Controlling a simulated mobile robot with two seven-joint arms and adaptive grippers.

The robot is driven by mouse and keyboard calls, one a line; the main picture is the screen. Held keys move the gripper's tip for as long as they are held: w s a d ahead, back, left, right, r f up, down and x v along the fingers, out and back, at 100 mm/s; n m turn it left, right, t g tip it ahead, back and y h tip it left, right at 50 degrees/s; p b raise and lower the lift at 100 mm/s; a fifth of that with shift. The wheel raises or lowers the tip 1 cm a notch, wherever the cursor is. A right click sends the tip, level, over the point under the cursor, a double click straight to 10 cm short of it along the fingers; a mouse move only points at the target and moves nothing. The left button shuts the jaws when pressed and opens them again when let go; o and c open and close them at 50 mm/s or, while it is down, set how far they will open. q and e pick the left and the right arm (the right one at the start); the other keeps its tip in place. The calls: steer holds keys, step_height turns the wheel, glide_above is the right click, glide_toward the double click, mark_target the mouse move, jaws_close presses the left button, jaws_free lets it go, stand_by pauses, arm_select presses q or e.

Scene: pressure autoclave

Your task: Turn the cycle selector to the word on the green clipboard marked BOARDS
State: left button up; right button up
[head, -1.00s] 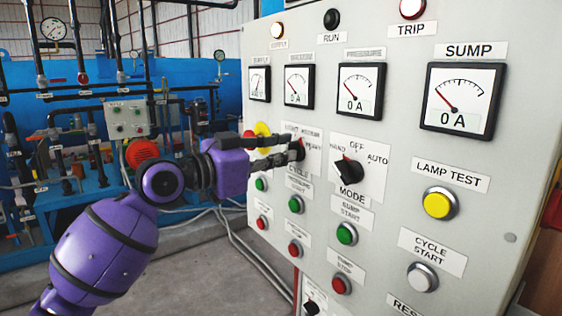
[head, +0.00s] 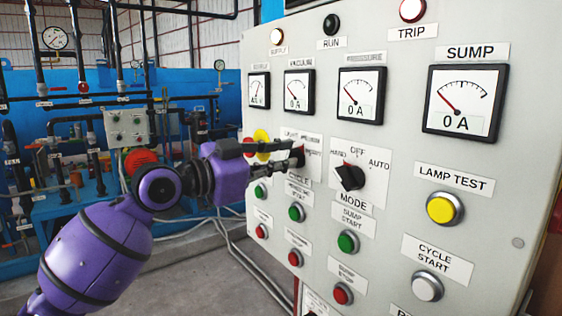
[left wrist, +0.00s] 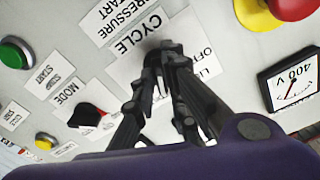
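The cycle selector (head: 299,155) is a dark knob above the CYCLE label on the grey panel. The words around it are too small to read surely. My left gripper (head: 288,157) reaches it from the left, with its dark fingers at the knob. In the left wrist view the fingertips (left wrist: 165,58) close in beside the CYCLE label (left wrist: 138,34), on the dark knob, which they mostly hide. The knob's pointing direction is not clear. The green clipboard marked BOARDS is not in view. My right gripper is not in view.
The MODE selector (head: 349,176) sits just right of the cycle selector. Green and red push buttons (head: 296,212) lie below, and gauges (head: 299,91) above. A yellow and red emergency button (head: 262,143) is close behind my left fingers. Blue pipework stands behind at left.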

arm_select(q)
steer(key=shift+o, duration=1.3)
steer(key=v, duration=1.2)
